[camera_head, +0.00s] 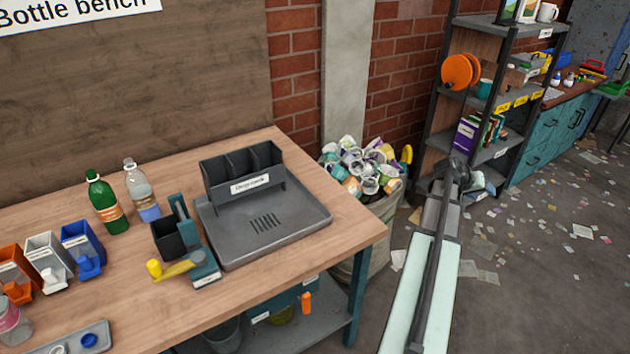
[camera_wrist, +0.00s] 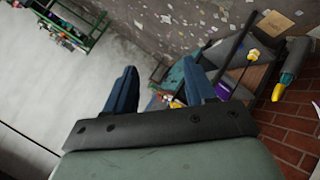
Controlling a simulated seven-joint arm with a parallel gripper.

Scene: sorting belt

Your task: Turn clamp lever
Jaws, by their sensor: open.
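A teal clamp (camera_head: 203,266) stands on the wooden bench, with an upright teal post behind it. Its yellow lever (camera_head: 176,270) points left and toward the camera, ending in a yellow knob (camera_head: 153,268). A small dark open box (camera_head: 166,246) stands beside the post. My gripper (camera_head: 459,165) is off to the right of the bench, over the floor near the shelf and far from the lever. In the wrist view my gripper's two blue fingers (camera_wrist: 162,85) are spread apart with nothing between them. The clamp cannot be made out in the wrist view.
A grey tray (camera_head: 290,240) with a compartment holder (camera_head: 243,172) lies right of the clamp. Two bottles (camera_head: 107,205) stand behind it; small coloured bins (camera_head: 84,243) stand left. A full waste bin (camera_head: 375,207) and a shelf (camera_head: 470,100) are beyond the bench.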

